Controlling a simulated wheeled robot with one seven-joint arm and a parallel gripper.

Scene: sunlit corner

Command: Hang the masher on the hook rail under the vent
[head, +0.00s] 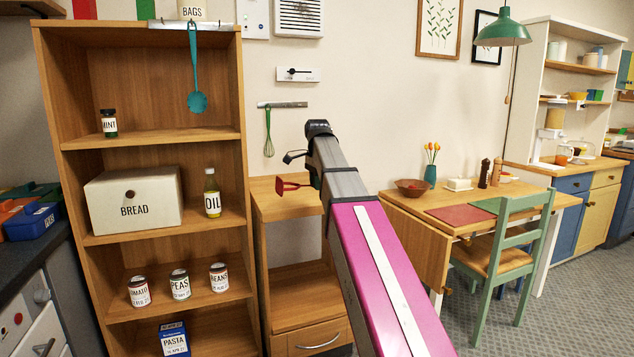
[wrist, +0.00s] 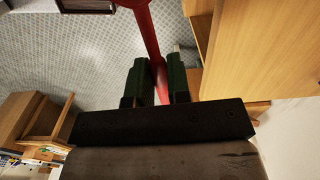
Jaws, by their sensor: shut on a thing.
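The red masher (head: 290,186) is in my gripper, sticking out to the left of my arm in the head view. In the wrist view its red handle (wrist: 148,35) runs between the two dark green fingers of my gripper (wrist: 157,68), which is shut on it. The masher's far end is cut off at the top of that view. The grey hook rail (head: 290,104) is on the wall under the white vent (head: 299,18), above and left of the masher. A green whisk (head: 268,132) hangs near its left end; the rail's right part looks bare.
A small picture sign (head: 298,74) is between vent and rail. A tall wooden shelf (head: 150,135) stands left, with a teal slotted utensil (head: 196,75) hanging from its top. A low wooden cabinet (head: 285,205) is below the rail. A table (head: 540,199) stands right.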

